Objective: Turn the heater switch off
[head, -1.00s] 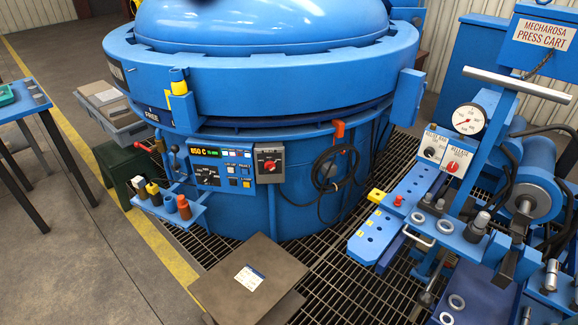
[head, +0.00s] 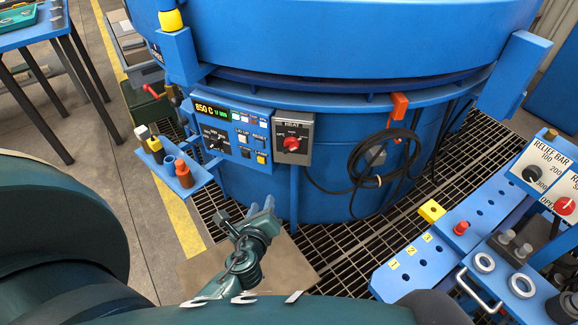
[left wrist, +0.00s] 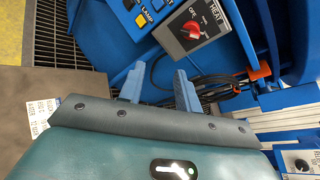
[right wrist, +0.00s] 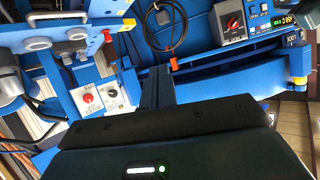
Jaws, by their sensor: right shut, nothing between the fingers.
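The heater switch is a red knob (head: 291,143) on a grey box marked HEAT (head: 306,127), on the blue furnace's front. The knob also shows in the left wrist view (left wrist: 193,30) with OFF lettering beside it, and in the right wrist view (right wrist: 233,23). I cannot tell clearly which mark it points to. My left gripper (head: 248,212) is below the control panel, apart from the switch; its two fingers stand apart and empty in the left wrist view (left wrist: 158,88). My right gripper (right wrist: 157,88) is shut and empty, away from the switch.
A control panel (head: 235,135) with a display and buttons sits left of the switch. A black cable (head: 375,180) hangs to its right from an orange hook (head: 399,105). A small side shelf (head: 197,178) holds bottles. The press cart (head: 420,265) stands at right.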

